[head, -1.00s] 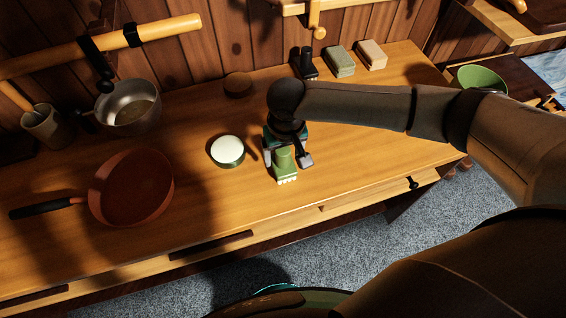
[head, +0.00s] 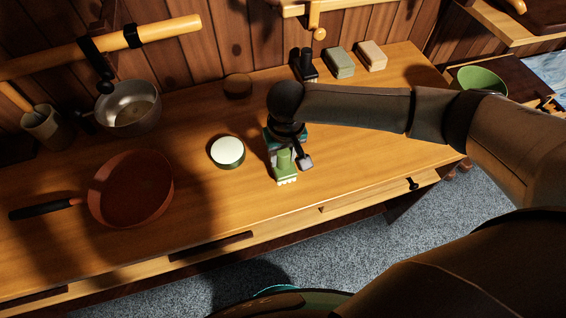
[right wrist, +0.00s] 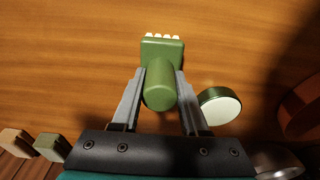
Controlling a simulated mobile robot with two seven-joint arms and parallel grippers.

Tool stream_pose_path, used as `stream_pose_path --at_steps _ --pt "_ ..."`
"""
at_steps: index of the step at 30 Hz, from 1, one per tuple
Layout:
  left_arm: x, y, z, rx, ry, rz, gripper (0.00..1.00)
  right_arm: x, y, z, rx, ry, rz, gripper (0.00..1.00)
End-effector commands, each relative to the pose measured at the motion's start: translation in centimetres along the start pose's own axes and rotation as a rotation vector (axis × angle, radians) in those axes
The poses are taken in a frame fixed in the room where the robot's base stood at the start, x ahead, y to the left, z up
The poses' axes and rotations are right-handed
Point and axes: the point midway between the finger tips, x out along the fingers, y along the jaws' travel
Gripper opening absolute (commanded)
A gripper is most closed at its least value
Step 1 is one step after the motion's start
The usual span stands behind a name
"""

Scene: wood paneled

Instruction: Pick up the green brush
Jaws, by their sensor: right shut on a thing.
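The green brush (head: 286,172) is at the middle of the wooden counter in the head view, with pale bristles at its near end. My right gripper (head: 288,158) reaches down over it from the right. In the right wrist view, the two grey fingers of my right gripper (right wrist: 160,90) press on both sides of the handle of the green brush (right wrist: 161,85). I cannot tell whether the brush touches the counter. My left gripper is not in view.
A round white-topped green container (head: 228,151) sits just left of the brush. A red-brown pan (head: 131,188) and a metal pot (head: 128,107) stand further left. Two sponge-like blocks (head: 340,63) (head: 372,55) lie at the back. The counter's right part is clear.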

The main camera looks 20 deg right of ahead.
Motion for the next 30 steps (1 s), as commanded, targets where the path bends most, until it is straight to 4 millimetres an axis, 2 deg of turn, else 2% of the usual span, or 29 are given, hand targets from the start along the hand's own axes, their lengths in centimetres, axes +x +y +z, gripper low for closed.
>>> stream_pose_path --at_steps 11,17,23,30 --pt "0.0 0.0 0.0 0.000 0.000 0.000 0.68 -0.1 0.0 -0.1 0.000 0.001 0.000 0.00" --pt "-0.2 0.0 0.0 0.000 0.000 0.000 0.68 -1.2 0.0 -0.3 0.001 0.003 -0.001 0.00" --pt "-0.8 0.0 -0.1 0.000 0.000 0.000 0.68 -4.6 -0.1 -0.7 0.000 0.005 -0.003 0.00" --pt "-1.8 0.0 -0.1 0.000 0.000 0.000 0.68 -11.7 0.0 -1.6 0.000 0.007 -0.002 0.00"
